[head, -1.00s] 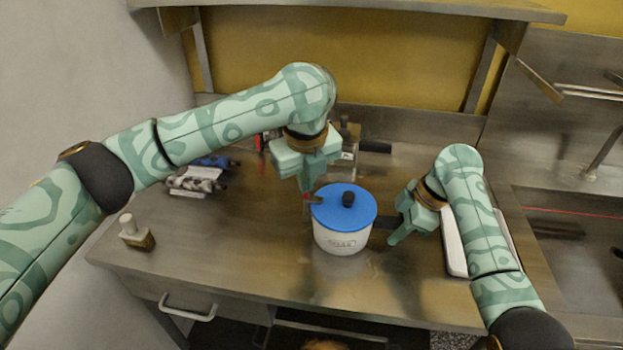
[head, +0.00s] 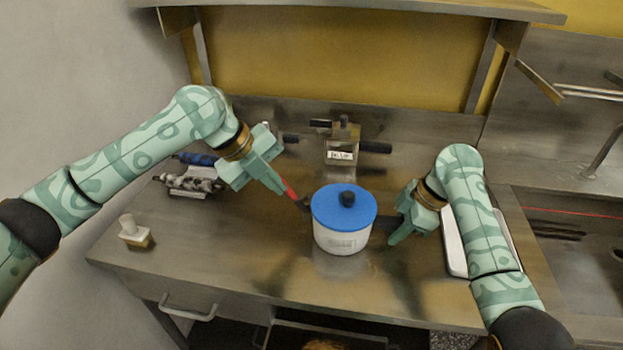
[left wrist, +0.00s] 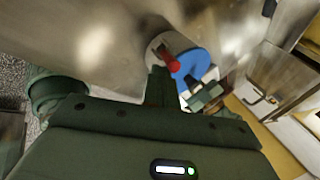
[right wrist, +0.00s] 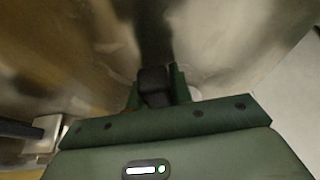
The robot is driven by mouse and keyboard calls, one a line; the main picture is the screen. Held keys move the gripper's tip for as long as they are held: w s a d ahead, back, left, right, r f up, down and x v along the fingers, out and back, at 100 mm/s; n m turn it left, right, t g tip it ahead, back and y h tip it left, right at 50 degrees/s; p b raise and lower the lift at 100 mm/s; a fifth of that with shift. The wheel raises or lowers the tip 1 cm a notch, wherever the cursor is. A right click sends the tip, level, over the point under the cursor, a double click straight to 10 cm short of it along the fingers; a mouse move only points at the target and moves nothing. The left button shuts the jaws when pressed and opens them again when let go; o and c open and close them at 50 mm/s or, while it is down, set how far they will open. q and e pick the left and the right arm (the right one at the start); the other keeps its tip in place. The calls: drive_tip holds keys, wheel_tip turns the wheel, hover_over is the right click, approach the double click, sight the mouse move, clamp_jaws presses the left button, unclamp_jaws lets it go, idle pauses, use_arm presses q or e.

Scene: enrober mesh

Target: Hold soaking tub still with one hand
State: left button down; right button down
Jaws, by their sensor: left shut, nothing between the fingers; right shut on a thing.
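The soaking tub (head: 342,238) is a white round pot with a blue lid (head: 330,205) and black knob, upright on the steel bench. It is partly visible in the left wrist view. My right gripper (head: 397,222) is at its right side, shut on the dark side handle, which shows between the fingers in the right wrist view (right wrist: 154,82). My left gripper (head: 280,188) is shut with nothing between its fingers, up and left of the tub. A red piece with a dark end (head: 291,191) lies between its fingertips and the tub; I cannot tell whether they touch.
A labelled metal block with dark handles (head: 341,145) stands behind the tub. Rolled items (head: 192,182) and a small brush-like item (head: 133,232) are at left. A white tray (head: 455,245) lies beside the sink at right.

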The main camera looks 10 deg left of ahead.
use_arm(q)
drive_tip(key=a+f+h, duration=0.1)
drive_tip(key=h, duration=0.1)
drive_tip(key=a+f+h, duration=0.1)
drive_tip(key=a+h, duration=0.1)
drive_tip(key=shift+a+f, duration=0.15)
drive_tip(key=shift+f, duration=0.25)
drive_tip(key=shift+d+f, duration=0.1)
drive_tip(key=shift+d, duration=0.7)
drive_tip(key=shift+s, duration=0.1)
drive_tip(key=s+a+r, duration=0.5)
drive_tip(key=r, duration=0.3)
drive_tip(key=shift+s+a+r, duration=0.15)
drive_tip(key=shift+a+r, duration=0.05)
drive_tip(key=shift+a, duration=0.15)
